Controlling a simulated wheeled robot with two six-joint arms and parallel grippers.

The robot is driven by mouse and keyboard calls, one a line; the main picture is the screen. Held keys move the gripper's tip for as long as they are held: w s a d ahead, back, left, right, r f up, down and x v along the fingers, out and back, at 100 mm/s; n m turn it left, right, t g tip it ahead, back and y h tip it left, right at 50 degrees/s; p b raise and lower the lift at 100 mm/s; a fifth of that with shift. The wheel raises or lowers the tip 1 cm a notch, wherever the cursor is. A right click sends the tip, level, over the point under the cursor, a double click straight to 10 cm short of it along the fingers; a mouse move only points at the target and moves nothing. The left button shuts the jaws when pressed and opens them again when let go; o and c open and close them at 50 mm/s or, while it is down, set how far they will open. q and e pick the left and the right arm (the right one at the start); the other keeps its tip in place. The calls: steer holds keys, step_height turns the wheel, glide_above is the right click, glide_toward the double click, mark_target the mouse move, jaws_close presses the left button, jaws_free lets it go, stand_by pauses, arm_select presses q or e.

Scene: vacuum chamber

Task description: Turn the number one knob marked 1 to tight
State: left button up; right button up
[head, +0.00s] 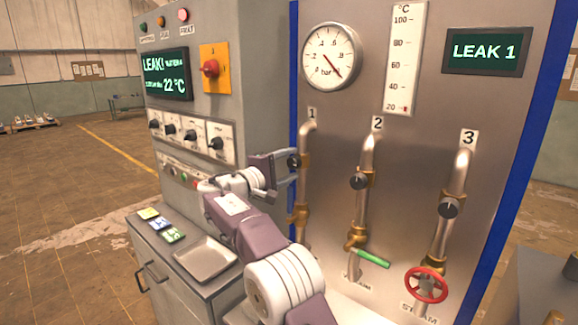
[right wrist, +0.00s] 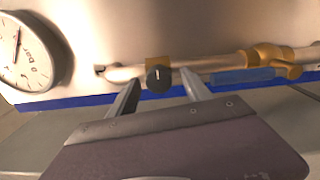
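The number 1 knob (head: 294,161) is a small black round knob on the pipe under the label 1 (head: 312,114). In the right wrist view the black knob (right wrist: 158,79) sits on a brass fitting and has a short light mark on its face. My right gripper (head: 289,166) is at this knob. In the right wrist view my right gripper (right wrist: 160,82) is open, with one finger on each side of the knob and a visible gap to both. The screen (head: 485,51) reads LEAK 1. My left gripper is not in view.
Pipes 2 and 3 carry similar black knobs (head: 359,181) and (head: 449,207) to the right. A green lever (head: 372,258) and a red handwheel (head: 426,285) stick out lower down. A round pressure gauge (head: 331,56) is above. A cabinet with a metal tray (head: 206,258) stands left.

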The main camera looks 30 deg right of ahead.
steer(key=shift+s+a, duration=0.1)
steer(key=shift+a, duration=0.25)
steer(key=b+v, duration=0.1)
steer(key=v, duration=0.7)
steer(key=shift+b, duration=0.35)
steer(key=shift+s+a, duration=0.15)
